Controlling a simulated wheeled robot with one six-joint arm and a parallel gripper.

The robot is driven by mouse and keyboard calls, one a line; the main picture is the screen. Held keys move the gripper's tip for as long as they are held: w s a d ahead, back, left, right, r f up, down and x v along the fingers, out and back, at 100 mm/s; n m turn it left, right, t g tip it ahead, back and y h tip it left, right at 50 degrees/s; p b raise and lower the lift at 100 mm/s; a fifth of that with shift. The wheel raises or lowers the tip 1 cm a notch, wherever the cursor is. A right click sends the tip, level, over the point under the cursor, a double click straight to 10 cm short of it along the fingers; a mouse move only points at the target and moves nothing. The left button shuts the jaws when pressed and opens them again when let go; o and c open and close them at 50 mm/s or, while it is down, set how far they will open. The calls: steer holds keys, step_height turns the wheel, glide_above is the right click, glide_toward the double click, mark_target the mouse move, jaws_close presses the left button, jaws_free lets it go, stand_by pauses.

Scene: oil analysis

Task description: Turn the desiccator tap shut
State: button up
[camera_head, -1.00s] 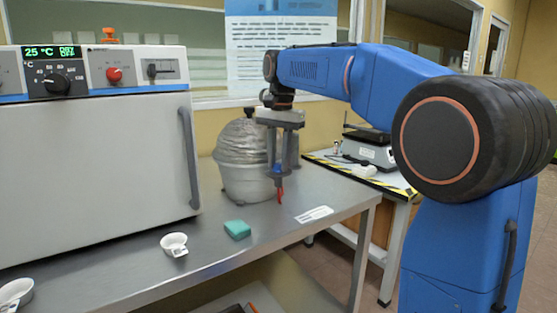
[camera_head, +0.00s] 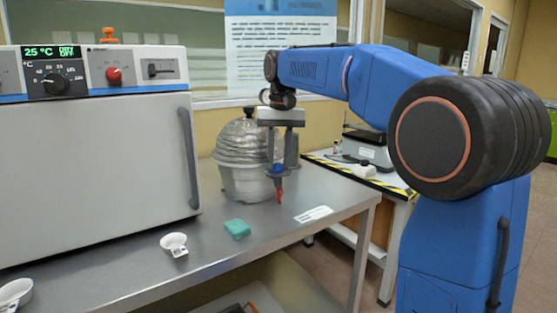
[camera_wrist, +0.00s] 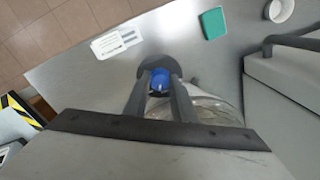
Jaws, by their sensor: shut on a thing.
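The desiccator (camera_head: 240,178) is a clear-walled vessel with a ribbed domed lid, standing on the steel bench beside the oven. Its tap (camera_head: 277,169) shows as a blue part with a red tip hanging below, on the vessel's right side. In the wrist view the blue tap (camera_wrist: 160,80) sits between the two finger ends, with a dark round part around it. My gripper (camera_head: 284,166) points down at the tap and is shut on it; it also shows in the wrist view (camera_wrist: 158,88). The tap's bore is hidden, so its setting cannot be read.
The white oven (camera_head: 95,150) with a grey handle stands close at left. A green block (camera_head: 237,229), a white dish (camera_head: 173,243) and a paper label (camera_head: 314,214) lie on the steel bench (camera_head: 210,255). A balance (camera_head: 368,150) stands on another table at right.

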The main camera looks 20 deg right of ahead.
steer(key=n, duration=0.4)
steer(key=shift+n, duration=0.4)
stand_by(0.4)
steer(key=o, duration=1.1)
steer(key=shift+c, duration=0.2)
